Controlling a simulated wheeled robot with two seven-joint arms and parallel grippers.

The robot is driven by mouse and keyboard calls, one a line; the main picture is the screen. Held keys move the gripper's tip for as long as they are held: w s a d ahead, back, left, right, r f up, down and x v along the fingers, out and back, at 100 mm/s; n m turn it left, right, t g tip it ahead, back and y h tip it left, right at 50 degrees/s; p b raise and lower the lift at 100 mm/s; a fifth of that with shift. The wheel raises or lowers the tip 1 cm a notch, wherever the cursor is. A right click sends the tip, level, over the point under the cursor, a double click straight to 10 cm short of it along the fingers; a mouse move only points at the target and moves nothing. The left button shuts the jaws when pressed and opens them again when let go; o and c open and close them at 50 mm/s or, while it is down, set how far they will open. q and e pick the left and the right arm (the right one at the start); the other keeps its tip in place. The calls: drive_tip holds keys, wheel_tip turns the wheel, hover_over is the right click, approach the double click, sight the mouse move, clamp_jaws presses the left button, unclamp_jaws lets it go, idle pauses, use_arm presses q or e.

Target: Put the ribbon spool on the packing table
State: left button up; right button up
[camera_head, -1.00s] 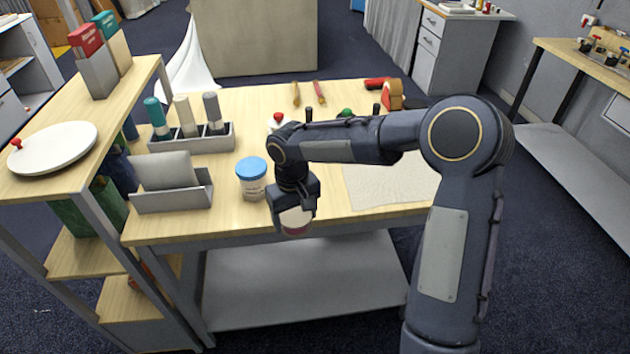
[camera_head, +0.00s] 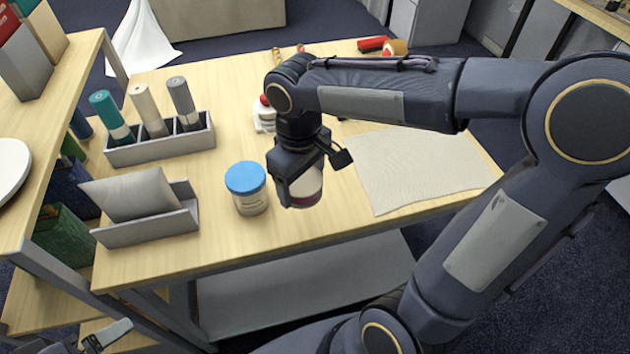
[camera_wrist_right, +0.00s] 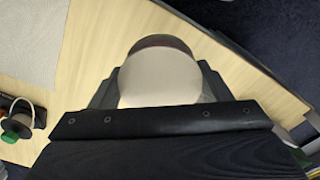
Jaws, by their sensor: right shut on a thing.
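My right gripper (camera_head: 303,185) is shut on the ribbon spool (camera_head: 310,188), a round cream piece with a dark red lower band. The spool is over the front part of the packing table (camera_head: 225,245), just right of a blue-lidded jar. I cannot tell whether its underside touches the wood. In the right wrist view the spool (camera_wrist_right: 160,75) sits between the fingers, its cream face towards the camera, with tabletop around it. My left gripper (camera_head: 105,338) shows only partly at the bottom left, away from the table; its jaw state is unclear.
The blue-lidded jar (camera_head: 247,187) stands close left of the spool. A grey holder with rolls (camera_head: 160,138) and a grey rack (camera_head: 150,225) are further left. A beige cloth (camera_head: 415,165) lies to the right. A wooden shelf (camera_head: 60,140) borders the left side.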

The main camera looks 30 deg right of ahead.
drive_tip(key=w+d+f, duration=0.1)
drive_tip(key=f, duration=0.1)
drive_tip(key=w+d+f, duration=0.3)
drive_tip(key=d+f, duration=0.1)
drive_tip(key=shift+w+d+f, duration=0.2)
drive_tip(key=shift+w+d, duration=0.05)
drive_tip(key=shift+w, duration=0.05)
drive_tip(key=f, duration=0.3)
drive_tip(key=shift+w+d+f, duration=0.15)
drive_tip(key=shift+d, duration=0.15)
drive_tip(key=shift+f, duration=0.3)
drive_tip(key=shift+f, duration=0.1)
drive_tip(key=shift+f, duration=0.15)
drive_tip(key=o, duration=1)
drive_tip(key=shift+c, duration=0.2)
